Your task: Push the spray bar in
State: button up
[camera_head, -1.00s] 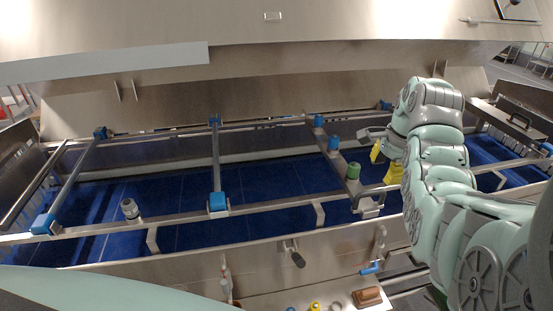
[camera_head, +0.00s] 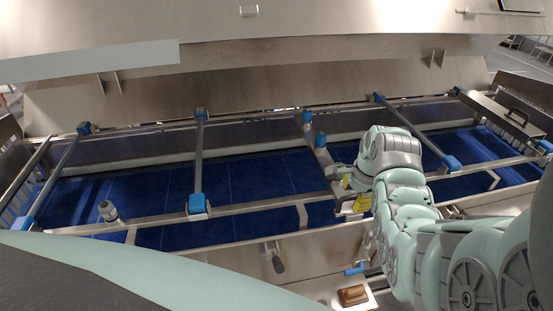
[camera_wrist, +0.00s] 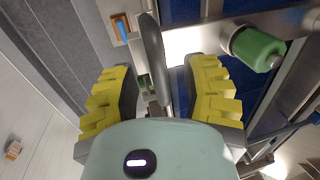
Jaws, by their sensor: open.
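The spray bar (camera_head: 322,158) appears to be the wide steel bar with blue clamps that crosses the blue conveyor belt in the head view. My gripper (camera_head: 352,192) is at its near end and covers much of that end. In the wrist view my gripper (camera_wrist: 162,78) is open, its two yellow ribbed fingers apart. A dark, rounded, upright piece (camera_wrist: 152,55) shows between them; I cannot tell if a finger touches it. A green knob (camera_wrist: 257,48) sits right of the fingers by a steel plate (camera_wrist: 198,40).
Other bars with blue clamps, such as a left one (camera_head: 198,160), cross the belt (camera_head: 255,175). A steel front rail (camera_head: 250,208) runs along the near side. Below it are a dark knob (camera_head: 277,262), a blue handle (camera_head: 355,268) and a brown block (camera_head: 352,295). A sloped steel hood (camera_head: 250,85) stands behind.

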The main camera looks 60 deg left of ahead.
grip_shut()
jog(key=shift+w+d, duration=0.1)
dwell(0.6)
